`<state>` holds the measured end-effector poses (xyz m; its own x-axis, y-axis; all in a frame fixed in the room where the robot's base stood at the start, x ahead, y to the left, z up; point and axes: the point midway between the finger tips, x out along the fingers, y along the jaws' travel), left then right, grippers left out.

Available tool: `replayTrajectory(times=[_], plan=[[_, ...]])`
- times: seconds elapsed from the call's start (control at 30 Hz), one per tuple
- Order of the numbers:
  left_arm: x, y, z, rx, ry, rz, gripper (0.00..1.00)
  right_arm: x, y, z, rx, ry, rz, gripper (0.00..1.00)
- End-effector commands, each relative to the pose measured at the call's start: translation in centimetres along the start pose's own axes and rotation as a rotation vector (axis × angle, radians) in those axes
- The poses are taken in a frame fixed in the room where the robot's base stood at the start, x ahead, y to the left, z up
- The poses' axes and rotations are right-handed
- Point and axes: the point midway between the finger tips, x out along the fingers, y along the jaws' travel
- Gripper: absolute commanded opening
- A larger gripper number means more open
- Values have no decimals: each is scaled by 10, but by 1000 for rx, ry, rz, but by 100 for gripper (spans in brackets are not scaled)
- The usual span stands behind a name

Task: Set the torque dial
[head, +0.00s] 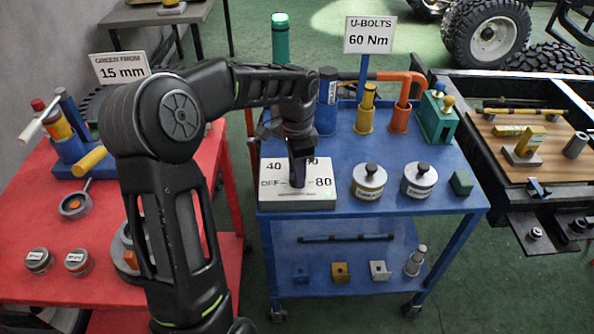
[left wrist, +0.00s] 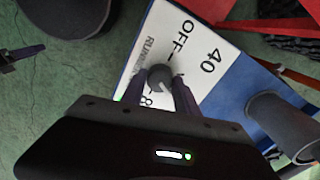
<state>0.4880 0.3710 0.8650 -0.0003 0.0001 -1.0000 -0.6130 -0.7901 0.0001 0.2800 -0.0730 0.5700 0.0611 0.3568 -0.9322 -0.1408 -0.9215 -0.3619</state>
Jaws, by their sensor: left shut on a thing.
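The torque dial box (head: 315,200) is a white panel on the front left of the blue cart, with OFF, 40 and 80 readable and another mark mostly hidden behind my gripper. My left gripper (head: 298,180) reaches down onto the middle of the panel. In the left wrist view, its two fingers are shut on the grey dial knob (left wrist: 160,77), which hides part of the panel (left wrist: 190,40). I cannot tell which mark the knob points to. A sign (head: 368,36) above the cart reads U-BOLTS 60 Nm. My right gripper is not in view.
Two silver lidded pots (head: 369,182) (head: 419,180) and a green block (head: 461,183) stand right of the box. A blue bottle (head: 327,100), yellow and orange tools (head: 365,108) and a teal block (head: 437,118) stand behind. A red table (head: 30,215) lies left.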

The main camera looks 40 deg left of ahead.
Motion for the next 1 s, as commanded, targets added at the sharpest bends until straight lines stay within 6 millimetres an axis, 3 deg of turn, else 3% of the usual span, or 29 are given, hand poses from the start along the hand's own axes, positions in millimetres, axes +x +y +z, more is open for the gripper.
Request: replayTrajectory(times=[0.47,1.0], plan=[[0,0,0,-60,0,0,0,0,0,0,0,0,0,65],[0,0,-1,-458,1,-1,0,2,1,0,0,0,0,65]])
